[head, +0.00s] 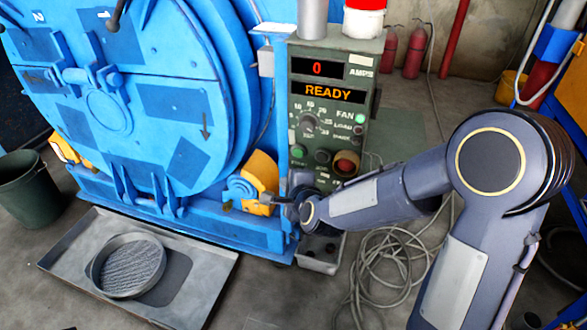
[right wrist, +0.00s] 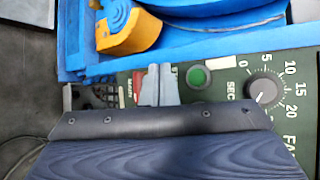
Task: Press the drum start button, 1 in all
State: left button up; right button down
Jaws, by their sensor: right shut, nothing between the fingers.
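The green control panel (head: 330,105) stands right of the blue drum (head: 120,95), its display reading READY. A round green button (head: 298,151) sits low on the panel below a dial, and it also shows in the right wrist view (right wrist: 198,77). My right gripper (head: 294,200) is at the panel's lower part, below the green button, small and dark in the head view. In the right wrist view its grey fingers (right wrist: 160,70) are shut and empty, beside the green button and apart from it in the picture. They partly cover a red part (right wrist: 138,92). My left gripper is out of view.
A red button (head: 346,163) sits at the panel's lower right. A yellow bracket (head: 260,178) juts from the drum frame beside my right gripper. A coiled cable (head: 385,265) lies on the floor. A metal tray (head: 75,250) holding a round sieve (head: 128,266) lies before the drum.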

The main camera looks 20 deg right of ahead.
aim_at(298, 152)
jog(key=shift+w+a+f, duration=0.1)
jog(key=shift+f, duration=0.1)
jog(key=w+d+b, duration=0.1)
jog(key=w+d, duration=0.4)
jog(key=w, duration=0.2)
jog(key=shift+w+b, duration=0.15)
jog(key=shift+b, duration=0.15)
dwell(0.3)
jog(key=shift+w, duration=0.1)
dwell(1.8)
jog(key=shift+w+d+b, duration=0.25)
jog(key=shift+b, duration=0.1)
